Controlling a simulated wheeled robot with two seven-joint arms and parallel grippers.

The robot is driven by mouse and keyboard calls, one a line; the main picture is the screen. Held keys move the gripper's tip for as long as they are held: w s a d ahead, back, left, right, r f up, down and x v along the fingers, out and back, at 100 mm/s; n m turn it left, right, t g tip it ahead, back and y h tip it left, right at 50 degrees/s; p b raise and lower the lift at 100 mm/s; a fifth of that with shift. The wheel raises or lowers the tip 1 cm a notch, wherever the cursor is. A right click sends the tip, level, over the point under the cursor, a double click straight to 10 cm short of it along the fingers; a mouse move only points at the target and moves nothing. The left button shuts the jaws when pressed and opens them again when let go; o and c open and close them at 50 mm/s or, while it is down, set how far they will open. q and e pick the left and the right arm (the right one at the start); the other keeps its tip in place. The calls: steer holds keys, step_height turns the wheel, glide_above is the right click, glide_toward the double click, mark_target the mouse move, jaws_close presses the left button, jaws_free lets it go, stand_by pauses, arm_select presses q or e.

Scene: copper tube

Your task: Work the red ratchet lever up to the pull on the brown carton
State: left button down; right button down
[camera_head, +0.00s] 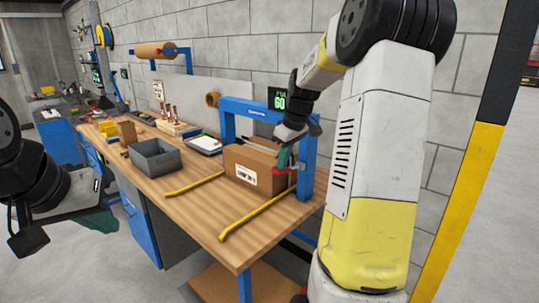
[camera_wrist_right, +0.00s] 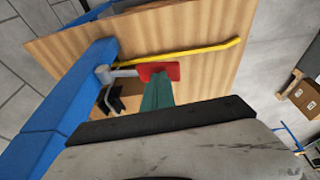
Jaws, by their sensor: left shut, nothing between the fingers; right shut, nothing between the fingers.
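The brown carton (camera_head: 250,168) with a white label stands on the workbench inside the blue frame (camera_head: 308,165). The red ratchet lever (camera_head: 293,169) is at the frame's right post, beside the carton. In the right wrist view its red handle (camera_wrist_right: 160,71) sits on a grey arm from the blue post. My right gripper (camera_head: 285,157) is shut and empty, its green fingertips (camera_wrist_right: 157,92) right at the red handle; contact is hard to tell. My left gripper (camera_head: 102,222) is shut and empty, off the bench at the left.
A small screen (camera_head: 278,98) on the frame shows green "GO". Yellow rails (camera_head: 255,218) lie on the bench before the carton. The bench front is clear.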

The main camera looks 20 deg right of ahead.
mark_target(280, 171)
steer(key=shift+s+a+f+h, duration=0.2)
steer(key=shift+a+f+h, duration=0.2)
steer(key=shift+f, duration=0.3)
steer(key=shift+s+a+f, duration=0.1)
steer(key=shift+a+f, duration=0.05)
steer(key=shift+f, duration=0.5)
steer(key=shift+s+a+f, duration=0.1)
steer(key=shift+f, duration=0.65)
steer(key=v, duration=0.8)
steer(key=shift+s, duration=0.1)
